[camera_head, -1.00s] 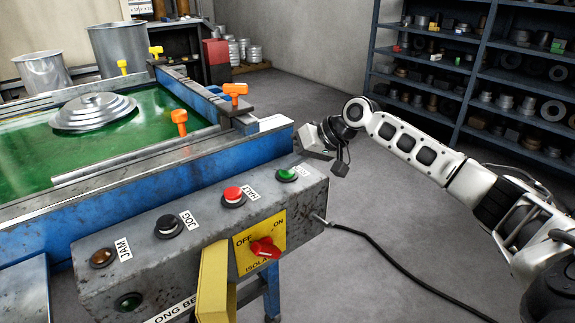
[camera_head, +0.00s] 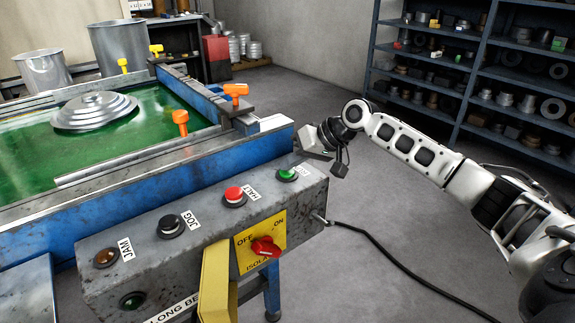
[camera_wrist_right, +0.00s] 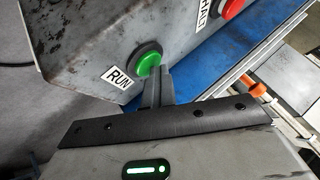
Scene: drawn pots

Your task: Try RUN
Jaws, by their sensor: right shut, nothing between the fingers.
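The green RUN button (camera_head: 287,175) sits at the right end of the grey control box (camera_head: 180,259). In the right wrist view the green button (camera_wrist_right: 148,59) has its RUN label beside it. My right gripper (camera_head: 316,151) is just beyond the box's right end, close to the button. In the right wrist view its fingers (camera_wrist_right: 160,82) are shut and empty, with tips at the button's lower right edge. I cannot tell if they touch it. My left gripper is not in view.
The red HALT button (camera_head: 235,193), black JOG button (camera_head: 170,222) and amber JAM lamp (camera_head: 105,257) share the box. A red isolator knob (camera_head: 265,247) is on its front, beside a yellow cover (camera_head: 215,285). A stepped metal disc (camera_head: 95,110) lies on the green belt.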

